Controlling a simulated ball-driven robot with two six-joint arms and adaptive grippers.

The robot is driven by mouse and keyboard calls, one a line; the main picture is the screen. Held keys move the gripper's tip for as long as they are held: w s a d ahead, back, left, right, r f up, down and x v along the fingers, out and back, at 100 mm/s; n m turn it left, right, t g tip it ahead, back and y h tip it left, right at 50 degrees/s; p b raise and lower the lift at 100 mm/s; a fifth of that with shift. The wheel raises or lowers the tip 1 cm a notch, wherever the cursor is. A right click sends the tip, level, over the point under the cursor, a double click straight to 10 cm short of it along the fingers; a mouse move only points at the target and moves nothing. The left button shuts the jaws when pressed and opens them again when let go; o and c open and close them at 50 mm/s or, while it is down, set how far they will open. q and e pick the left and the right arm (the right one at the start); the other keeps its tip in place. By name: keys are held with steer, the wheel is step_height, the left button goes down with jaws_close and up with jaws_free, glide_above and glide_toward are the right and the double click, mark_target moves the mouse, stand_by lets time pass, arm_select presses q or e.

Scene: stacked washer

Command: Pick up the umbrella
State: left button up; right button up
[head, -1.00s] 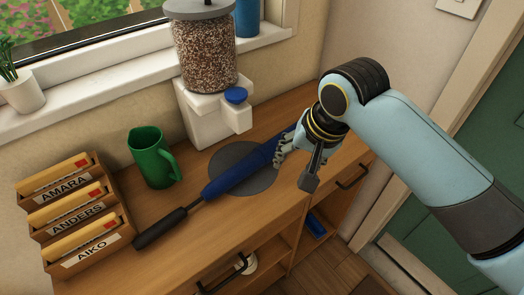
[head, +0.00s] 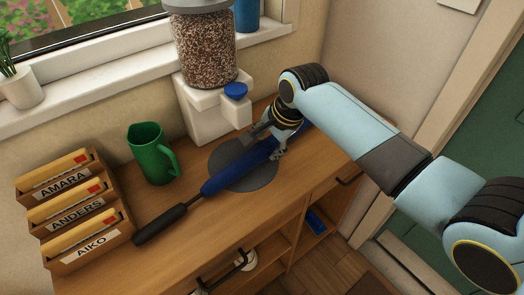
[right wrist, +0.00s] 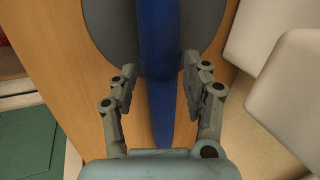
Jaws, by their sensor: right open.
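The closed blue umbrella (head: 232,174) lies slantwise on the wooden counter, across a grey round mat (head: 263,178). Its dark handle (head: 160,225) points to the lower left. My right gripper (head: 262,146) is over the upper-right part of the blue canopy, with its fingers apart. In the right wrist view the umbrella (right wrist: 160,35) runs between the two open fingers (right wrist: 160,78), one on each side; whether they touch it I cannot tell. My left gripper is not in view.
A green pitcher (head: 151,154) and letter trays (head: 75,225) stand to the left. A white dispenser (head: 204,105) with a filled clear jar (head: 205,45) stands behind the umbrella, close to my right gripper. Drawers and open shelves are below the counter.

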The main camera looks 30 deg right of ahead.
mark_target(261, 152)
steer(key=x, duration=0.3)
jaws_close()
steer(key=shift+r, duration=0.1)
steer(key=shift+r, duration=0.1)
